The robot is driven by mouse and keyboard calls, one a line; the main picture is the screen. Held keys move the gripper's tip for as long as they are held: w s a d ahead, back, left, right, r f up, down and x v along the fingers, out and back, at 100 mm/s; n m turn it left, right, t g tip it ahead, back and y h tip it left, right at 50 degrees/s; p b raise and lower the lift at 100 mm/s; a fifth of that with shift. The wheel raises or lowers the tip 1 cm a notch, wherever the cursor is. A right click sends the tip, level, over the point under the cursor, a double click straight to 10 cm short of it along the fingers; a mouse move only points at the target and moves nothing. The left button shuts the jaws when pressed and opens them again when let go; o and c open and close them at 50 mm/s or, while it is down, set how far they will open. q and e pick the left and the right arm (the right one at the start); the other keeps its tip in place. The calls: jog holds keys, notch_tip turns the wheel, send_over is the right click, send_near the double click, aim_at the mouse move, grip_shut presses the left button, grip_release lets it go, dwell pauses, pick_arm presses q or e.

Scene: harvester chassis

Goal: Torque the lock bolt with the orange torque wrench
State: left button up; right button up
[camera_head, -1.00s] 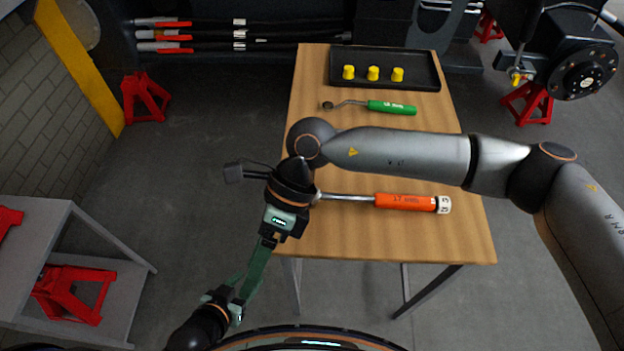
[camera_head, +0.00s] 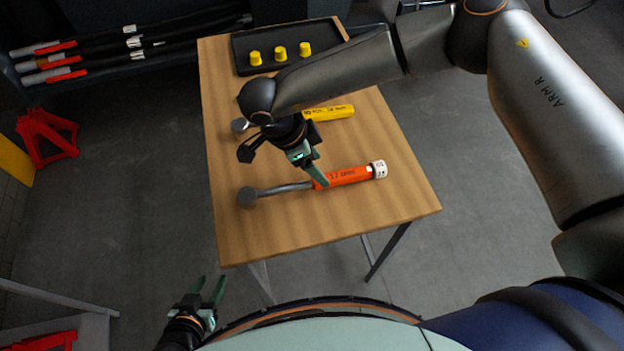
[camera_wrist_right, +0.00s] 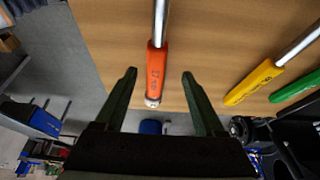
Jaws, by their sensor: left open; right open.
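The orange torque wrench (camera_head: 343,177) lies on the wooden table, its handle to the right with a white end and its round head (camera_head: 247,196) to the left. My right gripper (camera_head: 318,175) is open at the inner end of the orange handle. In the right wrist view the orange handle (camera_wrist_right: 156,68) shows between the two open fingers (camera_wrist_right: 159,75), not clasped; its height below them is hard to tell. My left gripper (camera_head: 210,288) is open and empty, low in front of the table's near left corner. I cannot make out the lock bolt.
A yellow wrench (camera_head: 330,113) lies behind the orange one; a green handle (camera_wrist_right: 295,88) shows beside it in the wrist view. A black tray (camera_head: 240,54) with yellow caps (camera_head: 280,53) stands at the table's back. My right arm crosses over the table. The table's front (camera_head: 320,225) is clear.

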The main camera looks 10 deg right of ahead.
jog(key=x, duration=0.3)
jog(key=p+x, duration=0.1)
jog(key=shift+s+a+f, duration=0.1)
jog(key=shift+s+f, duration=0.1)
jog(key=shift+s, duration=0.15)
jog(key=shift+d+f, duration=0.2)
jog(key=shift+f, duration=0.35)
grip_shut()
jog(key=shift+r, duration=0.1)
dwell(0.5)
